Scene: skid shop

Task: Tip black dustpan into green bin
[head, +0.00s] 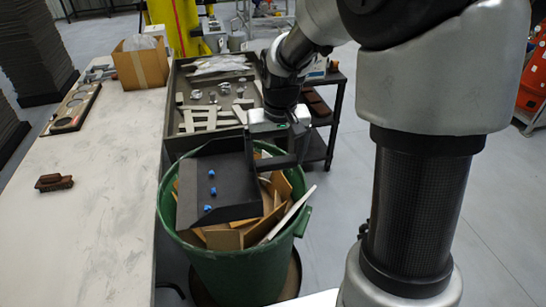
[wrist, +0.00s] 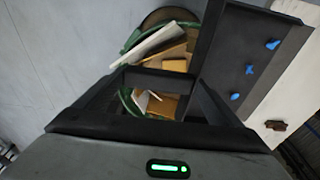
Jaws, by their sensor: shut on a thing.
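The black dustpan (head: 232,201) is held over the green bin (head: 238,272), its flat pan roughly above the bin's left half. Three small blue pieces (head: 212,190) lie on the pan. My gripper (head: 274,163) is shut on the dustpan at its right side, above the bin. The wrist view shows the dustpan (wrist: 238,45) at upper right with the blue pieces (wrist: 249,69) on it. The bin (wrist: 131,40) shows behind and between my fingers. The exact grip contact is hard to make out. Wood and board offcuts (head: 226,239) fill the bin near its rim.
A long pale worktop (head: 100,200) runs along the left, with a brown brush (head: 54,183) and a cardboard box (head: 141,63) on it. A dark tray table (head: 172,122) with pale parts stands behind the bin. Grey floor is clear at right.

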